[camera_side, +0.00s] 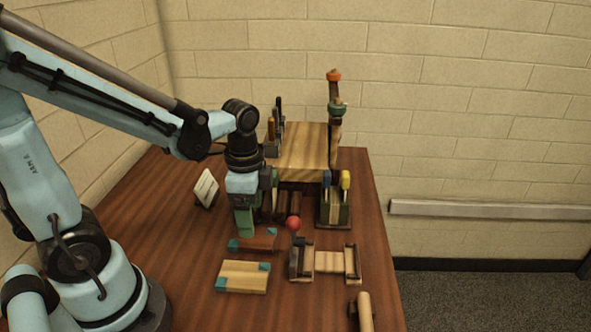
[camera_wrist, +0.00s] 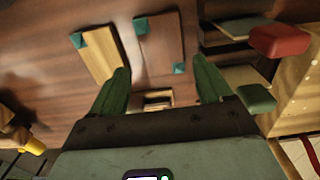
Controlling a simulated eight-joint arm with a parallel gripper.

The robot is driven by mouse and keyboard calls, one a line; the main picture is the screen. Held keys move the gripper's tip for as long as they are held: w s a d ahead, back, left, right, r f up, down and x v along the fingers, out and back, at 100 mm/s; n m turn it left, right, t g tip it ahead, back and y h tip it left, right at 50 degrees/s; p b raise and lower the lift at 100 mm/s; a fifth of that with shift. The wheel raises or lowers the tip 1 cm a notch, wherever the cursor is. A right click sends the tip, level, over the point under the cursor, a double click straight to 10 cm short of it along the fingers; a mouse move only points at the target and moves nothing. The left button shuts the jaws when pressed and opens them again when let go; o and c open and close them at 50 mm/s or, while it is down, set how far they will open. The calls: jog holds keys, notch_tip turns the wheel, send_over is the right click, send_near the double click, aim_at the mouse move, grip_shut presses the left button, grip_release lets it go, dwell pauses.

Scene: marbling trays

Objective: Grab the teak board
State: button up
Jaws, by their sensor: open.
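Two flat boards with teal corners lie on the table. The darker, reddish-brown one, which fits the teak board (camera_side: 262,239), is the farther of the two in the side view. It also shows in the wrist view (camera_wrist: 160,45), ahead of the fingers. The other, a pale board (camera_side: 243,276), lies nearer the camera and shows left of the brown one in the wrist view (camera_wrist: 101,55). My gripper (camera_side: 243,230) points down above the brown board's left part, with green fingers apart and nothing between them (camera_wrist: 163,80). It hides some of that board in the side view.
A red ball (camera_side: 293,223) stands right of the brown board. A pale block between dark ends (camera_side: 328,262) lies right of the boards. A rack with blue and yellow handles (camera_side: 334,205), a raised wooden platform (camera_side: 300,150) and a white card (camera_side: 206,188) stand behind.

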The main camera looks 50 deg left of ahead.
aim_at(253, 240)
jog(key=shift+a+f, duration=0.2)
jog(key=shift+f, duration=2.95)
jog(key=shift+c, duration=0.2)
jog(key=c, duration=0.8)
jog(key=shift+r, duration=0.2)
